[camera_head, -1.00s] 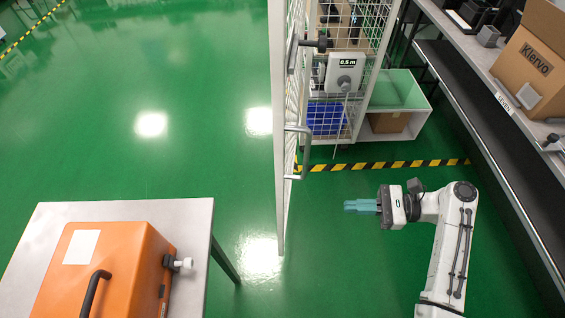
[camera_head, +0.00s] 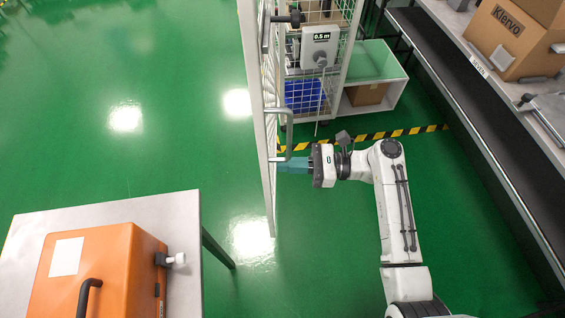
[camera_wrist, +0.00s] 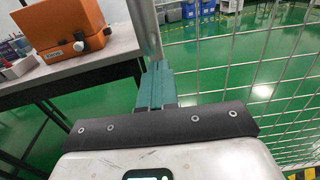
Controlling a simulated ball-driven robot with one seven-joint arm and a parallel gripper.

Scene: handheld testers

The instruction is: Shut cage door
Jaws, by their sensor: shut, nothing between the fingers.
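The cage door (camera_head: 257,110) is a pale-framed mesh panel standing open, seen nearly edge-on in the head view. A grey bar handle (camera_head: 290,128) sticks out from its right face. My gripper (camera_head: 281,166) has its teal fingers shut and empty. They point left at the door's right face, just below the handle. In the wrist view the fingertips (camera_wrist: 157,68) are at the foot of a grey upright bar, with the door's wire mesh (camera_wrist: 230,75) to the right. I cannot tell whether they touch. The cage (camera_head: 345,60) stands behind.
A table (camera_head: 185,215) with an orange case (camera_head: 105,270) stands at the lower left. Yellow-black tape (camera_head: 400,133) marks the floor. Green floor lies open to the left.

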